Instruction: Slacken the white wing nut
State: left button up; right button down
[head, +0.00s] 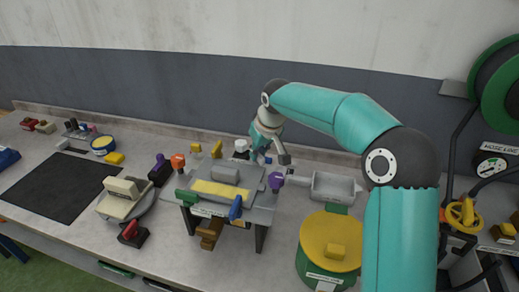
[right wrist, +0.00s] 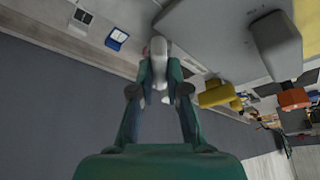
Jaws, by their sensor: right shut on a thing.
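The white wing nut (head: 241,146) stands at the back edge of the grey bench fixture, just left of my right gripper in the head view. My right gripper (head: 259,146) reaches down behind the fixture from the right. In the right wrist view the two fingers (right wrist: 160,78) are shut on a pale, whitish piece (right wrist: 156,52), which looks like the white wing nut. The fingers and hand hide part of it. My left gripper is in neither view.
The grey fixture (head: 258,200) carries yellow, purple, blue and green knobs close around it. A grey tray (head: 334,188) and a yellow-topped green drum (head: 329,240) stand to the right. A black mat (head: 48,182) lies at left.

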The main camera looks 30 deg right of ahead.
jog(key=n+y, duration=0.1)
jog(key=n, duration=0.1)
jog(key=n+p, duration=0.1)
jog(key=n, duration=0.1)
jog(key=shift+d+r+n+y, duration=0.1)
jog(key=shift+d+n+y, duration=0.05)
jog(key=shift+n+y, duration=0.2)
jog(key=shift+w+n+g+y, duration=0.1)
jog(key=shift+n+g+y, duration=0.55)
jog(key=shift+n, duration=1.2)
jog(key=c, duration=1.2)
grip_release()
jog(key=shift+o, duration=0.2)
jog(key=v, duration=1.2)
jog(key=shift+d, duration=0.15)
